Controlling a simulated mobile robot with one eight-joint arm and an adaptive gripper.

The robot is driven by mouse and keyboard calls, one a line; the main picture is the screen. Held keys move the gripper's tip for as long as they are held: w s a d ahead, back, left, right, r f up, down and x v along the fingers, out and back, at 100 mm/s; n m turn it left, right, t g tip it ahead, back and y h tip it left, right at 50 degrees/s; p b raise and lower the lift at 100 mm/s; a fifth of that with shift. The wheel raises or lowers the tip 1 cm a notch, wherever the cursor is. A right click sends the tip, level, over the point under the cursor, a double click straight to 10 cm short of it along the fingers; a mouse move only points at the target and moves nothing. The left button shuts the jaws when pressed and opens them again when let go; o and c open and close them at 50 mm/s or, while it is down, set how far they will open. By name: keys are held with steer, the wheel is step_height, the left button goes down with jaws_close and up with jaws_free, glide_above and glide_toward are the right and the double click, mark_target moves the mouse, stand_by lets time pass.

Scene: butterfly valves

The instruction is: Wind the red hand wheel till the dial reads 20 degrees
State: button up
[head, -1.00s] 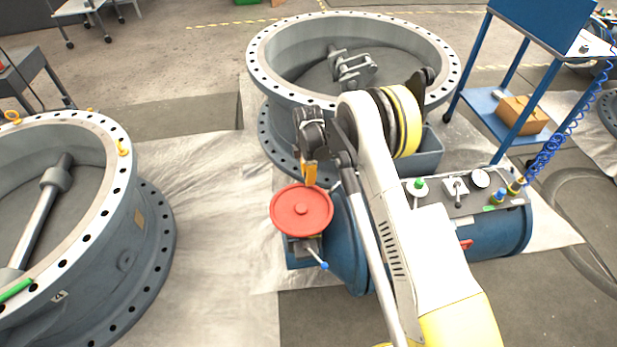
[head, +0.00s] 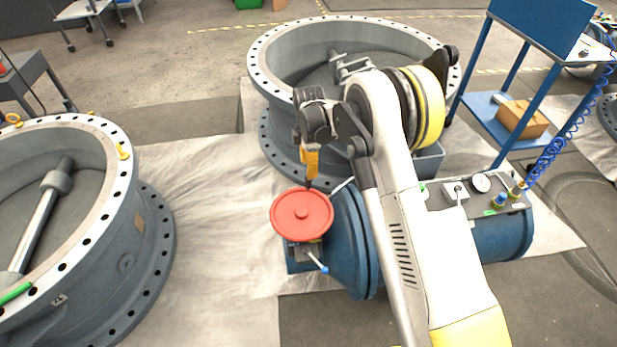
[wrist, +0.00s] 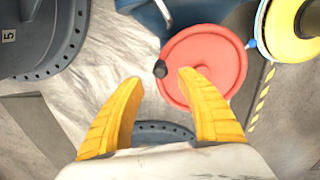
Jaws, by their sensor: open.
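The red hand wheel (head: 302,213) lies face up on its mount at the left end of the blue actuator. It also shows in the wrist view (wrist: 213,65), with a dark crank knob (wrist: 160,69) on its rim. My gripper (head: 310,174) is above the wheel's far edge, its yellow fingers pointing down. In the wrist view my gripper (wrist: 159,78) is open, and the knob appears between its fingertips. Whether they are level with the knob I cannot tell. A white-faced round gauge (head: 481,182) is on the actuator's panel; its reading is too small to make out.
A lever with a blue tip (head: 318,262) sticks out below the wheel. The blue actuator (head: 480,240) is partly hidden by my arm. A large flanged valve body (head: 270,85) stands behind, another (head: 150,240) at left. The pale sheet (head: 215,230) between them is clear.

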steer(key=shift+r, duration=2.35)
